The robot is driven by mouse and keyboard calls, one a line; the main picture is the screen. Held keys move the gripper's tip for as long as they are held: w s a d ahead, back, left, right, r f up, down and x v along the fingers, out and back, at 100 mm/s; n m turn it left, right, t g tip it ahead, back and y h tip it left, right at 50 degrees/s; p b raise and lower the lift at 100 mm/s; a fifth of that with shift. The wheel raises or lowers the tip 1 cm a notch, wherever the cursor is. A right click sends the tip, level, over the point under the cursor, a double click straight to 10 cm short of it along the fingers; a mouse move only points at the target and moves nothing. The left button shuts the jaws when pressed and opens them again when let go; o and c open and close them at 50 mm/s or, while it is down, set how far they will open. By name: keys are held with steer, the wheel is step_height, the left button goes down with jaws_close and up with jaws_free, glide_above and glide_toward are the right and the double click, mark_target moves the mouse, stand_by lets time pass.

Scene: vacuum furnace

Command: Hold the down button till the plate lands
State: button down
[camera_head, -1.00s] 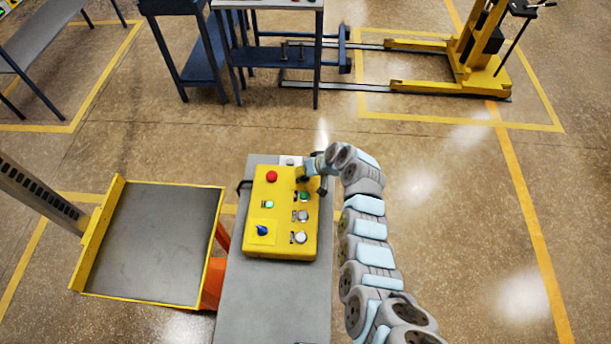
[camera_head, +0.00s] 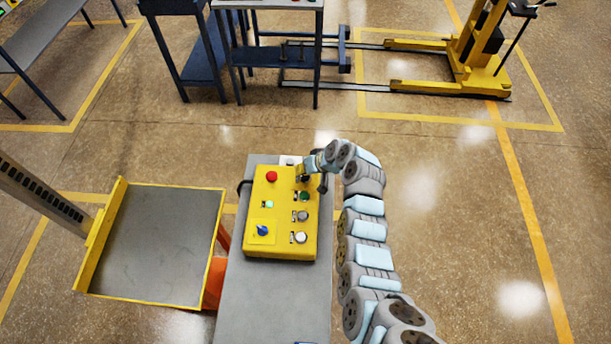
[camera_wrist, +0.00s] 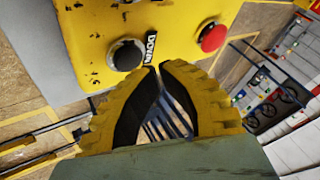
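The yellow control box (camera_head: 282,245) stands on a grey pedestal. In the wrist view the black down button (camera_wrist: 127,55), with its DOWN label (camera_wrist: 151,48), lies just up and left of my fingertips. My gripper (camera_wrist: 160,67) has yellow fingers with black pads, their tips together and nothing visible between them. In the head view my gripper (camera_head: 304,178) is at the box's upper right corner and covers the down button there. I cannot tell whether the fingertips touch or press it. The plate (camera_head: 158,243), dark with yellow edges, is on the lift left of the pedestal; its height above the floor is unclear.
A red button (camera_head: 271,176) also shows in the wrist view (camera_wrist: 212,36). A lit green lamp (camera_head: 269,204), blue knob (camera_head: 262,231) and green button (camera_head: 304,196) are on the box. The lift mast (camera_head: 40,200) stands left. A yellow stacker (camera_head: 480,60) is far right.

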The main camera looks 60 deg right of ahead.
mark_target(302, 176)
steer(key=shift+r+p, duration=0.9)
steer(key=shift+r, duration=1.65)
